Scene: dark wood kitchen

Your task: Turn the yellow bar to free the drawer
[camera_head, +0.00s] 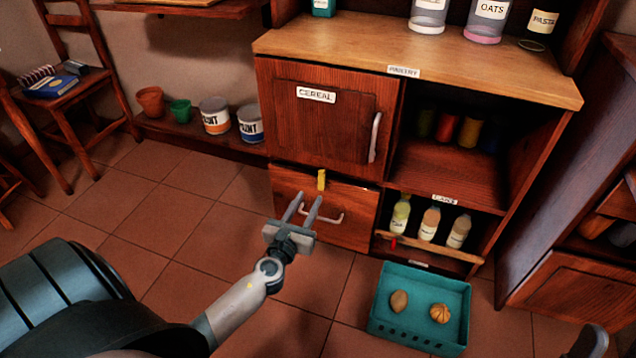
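The yellow bar (321,180) is a small upright piece at the top edge of the drawer (345,222), just below the cereal cupboard door (335,132). The drawer front is dark reddish wood with a pale curved handle (335,218), and it looks closed. My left gripper (308,200) is in front of the drawer, its two fingers spread apart with nothing between them. Its fingertips appear a little below the yellow bar in the picture, and no contact shows. My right gripper is not clearly seen; only a dark part of mine shows at the bottom right.
A teal crate (388,335) with two food items stands on the floor right of the drawer. Several bottles (429,224) stand on the low shelf beside the drawer. Paint cans (214,116) and pots stand at the left. The tiled floor left of the drawer is clear.

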